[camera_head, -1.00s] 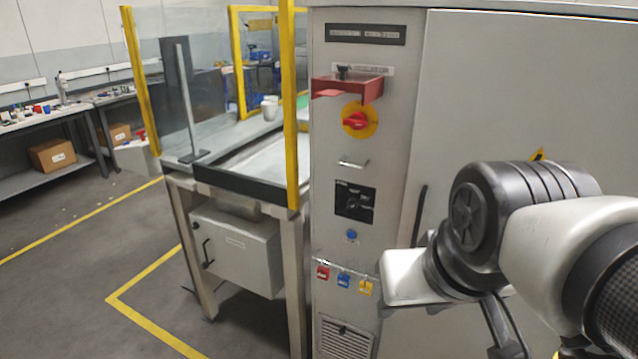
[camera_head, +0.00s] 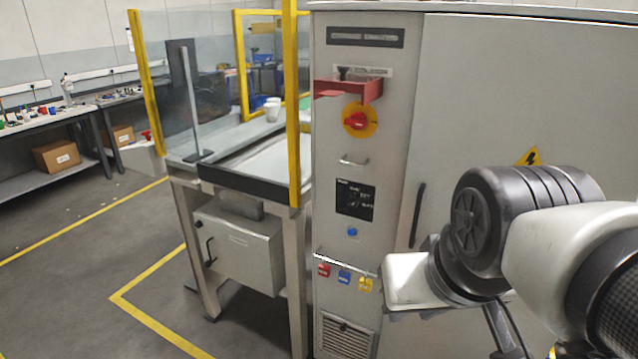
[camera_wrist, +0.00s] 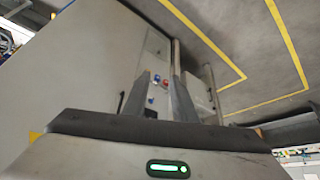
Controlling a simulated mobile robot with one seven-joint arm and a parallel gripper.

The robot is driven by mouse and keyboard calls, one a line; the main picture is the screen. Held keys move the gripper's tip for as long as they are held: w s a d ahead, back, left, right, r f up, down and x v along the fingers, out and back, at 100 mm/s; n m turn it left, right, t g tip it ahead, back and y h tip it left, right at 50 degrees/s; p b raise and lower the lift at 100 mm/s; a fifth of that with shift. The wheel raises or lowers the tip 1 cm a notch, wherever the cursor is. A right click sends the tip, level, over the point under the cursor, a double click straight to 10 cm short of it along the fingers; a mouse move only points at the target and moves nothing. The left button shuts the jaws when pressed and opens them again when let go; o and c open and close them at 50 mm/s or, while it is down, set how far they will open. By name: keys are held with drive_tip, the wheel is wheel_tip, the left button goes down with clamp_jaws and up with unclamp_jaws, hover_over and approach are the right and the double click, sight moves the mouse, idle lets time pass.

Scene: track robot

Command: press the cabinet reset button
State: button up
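The grey cabinet (camera_head: 470,110) stands at the centre right of the head view. A round blue button (camera_head: 352,232) sits on its narrow front panel, below a black square plate (camera_head: 354,199). I cannot read a reset label. My gripper (camera_wrist: 161,76) shows in the wrist view with its two fingers apart. Nothing is held between them. The cabinet panel (camera_wrist: 153,62) and small red and blue items show beyond and between the fingers, apart from them. My arm covers the lower right of the head view, and the gripper cannot be made out there.
The panel also bears a red-and-yellow rotary switch (camera_head: 358,121), a red shelf (camera_head: 350,89), a small handle (camera_head: 353,161) and hanging red, blue and yellow tags (camera_head: 345,278). A yellow-posted guarded table (camera_head: 250,170) adjoins on the left. Open floor (camera_head: 90,270) lies farther left.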

clamp_jaws()
idle(1.4)
